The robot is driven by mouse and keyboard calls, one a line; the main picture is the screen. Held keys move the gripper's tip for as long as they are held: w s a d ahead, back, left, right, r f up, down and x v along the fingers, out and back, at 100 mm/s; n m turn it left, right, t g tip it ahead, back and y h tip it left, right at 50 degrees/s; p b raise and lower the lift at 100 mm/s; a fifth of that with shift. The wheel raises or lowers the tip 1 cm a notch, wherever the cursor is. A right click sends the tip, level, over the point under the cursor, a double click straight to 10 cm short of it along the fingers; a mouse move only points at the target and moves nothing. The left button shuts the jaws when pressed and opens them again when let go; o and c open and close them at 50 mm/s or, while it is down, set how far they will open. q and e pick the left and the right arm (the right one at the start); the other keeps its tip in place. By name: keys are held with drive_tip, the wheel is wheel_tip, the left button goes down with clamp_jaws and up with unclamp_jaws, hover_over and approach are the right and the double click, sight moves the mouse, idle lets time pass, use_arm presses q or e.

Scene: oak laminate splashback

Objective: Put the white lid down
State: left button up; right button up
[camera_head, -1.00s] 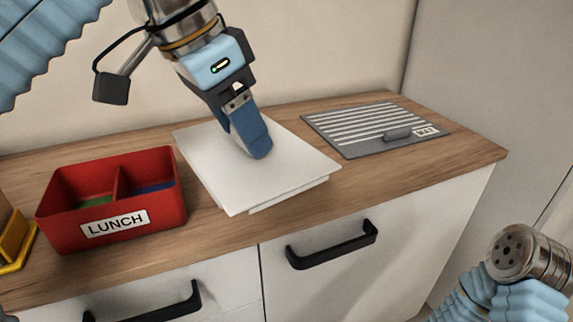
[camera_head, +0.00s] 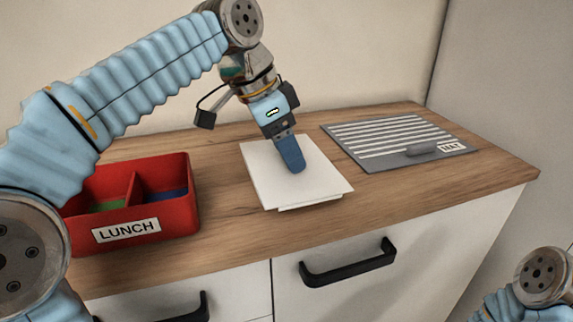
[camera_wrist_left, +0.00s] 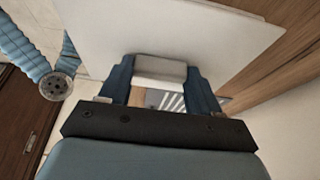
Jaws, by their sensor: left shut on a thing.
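The white lid (camera_head: 268,177) is a flat, pale square plate with a smaller step showing under its front edge. It appears over the wooden counter between the red lunch box and the grey striped mat, roughly level. I cannot tell whether it touches the counter. My left gripper (camera_head: 293,168) points down at it from above, hiding part of its top. In the left wrist view, the two blue fingers (camera_wrist_left: 160,78) are shut on the lid's light block-shaped handle (camera_wrist_left: 160,68), and the lid (camera_wrist_left: 185,28) spreads beyond them. My right gripper is out of view.
The red lunch box (camera_head: 182,212), with green and blue inside, stands left on the counter (camera_head: 232,228). The grey striped mat (camera_head: 365,160) with a grey grip on it lies right. Bare wood shows in front of the lid. Black-handled (camera_head: 348,262) cabinet fronts are below.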

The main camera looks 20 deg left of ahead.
sight(286, 166)
use_arm(q)
drive_tip(key=shift+w+a+f+b, duration=0.1)
drive_tip(key=shift+w+f+b, duration=0.1)
drive_tip(key=shift+f, duration=0.8)
drive_tip(key=shift+w+f+b, duration=0.2)
drive_tip(key=shift+f, duration=0.8)
drive_tip(key=shift+f, duration=0.2)
drive_tip(key=o, duration=1)
drive_tip(key=shift+o, duration=0.2)
